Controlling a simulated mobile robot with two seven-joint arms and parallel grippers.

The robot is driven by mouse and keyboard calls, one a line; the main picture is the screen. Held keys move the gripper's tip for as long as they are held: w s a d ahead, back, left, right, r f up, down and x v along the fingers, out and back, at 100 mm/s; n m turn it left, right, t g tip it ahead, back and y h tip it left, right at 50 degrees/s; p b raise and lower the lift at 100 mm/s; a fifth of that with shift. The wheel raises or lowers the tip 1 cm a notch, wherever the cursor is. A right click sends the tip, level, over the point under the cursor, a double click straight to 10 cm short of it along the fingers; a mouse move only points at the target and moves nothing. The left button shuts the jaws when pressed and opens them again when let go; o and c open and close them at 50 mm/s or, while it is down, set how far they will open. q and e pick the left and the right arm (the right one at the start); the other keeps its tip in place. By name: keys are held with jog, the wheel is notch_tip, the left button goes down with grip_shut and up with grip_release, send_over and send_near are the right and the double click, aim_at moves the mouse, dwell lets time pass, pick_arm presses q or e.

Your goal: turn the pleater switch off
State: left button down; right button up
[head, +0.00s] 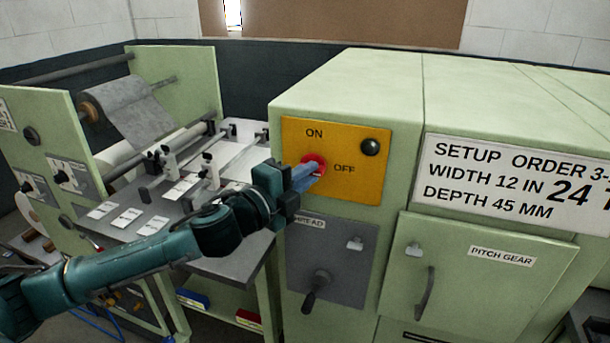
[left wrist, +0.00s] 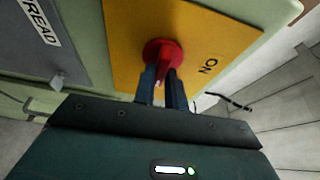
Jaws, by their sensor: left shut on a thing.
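The pleater switch is a red rotary knob (head: 314,158) on a yellow plate (head: 345,190) marked ON above and OFF to its right. My left gripper (head: 306,174) reaches the knob from the left, with its fingers shut on the knob's handle. In the left wrist view the red knob (left wrist: 163,48) sits on the yellow plate, its handle between the two fingers of my left gripper (left wrist: 162,88). The fingers partly cover the handle, so I cannot tell exactly which label it points to. My right gripper is not in view.
A dark round lamp (head: 371,147) is on the plate's upper right. Below is a grey panel (head: 330,262) with a lever. A PITCH GEAR door (head: 470,285) with a handle is to the right, under a white setup sign (head: 515,180). Rollers and a worktable (head: 205,250) stand at left.

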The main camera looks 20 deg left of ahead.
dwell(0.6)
pick_arm(q)
jog(key=c, duration=1.4)
grip_release()
jog(key=shift+c, duration=0.2)
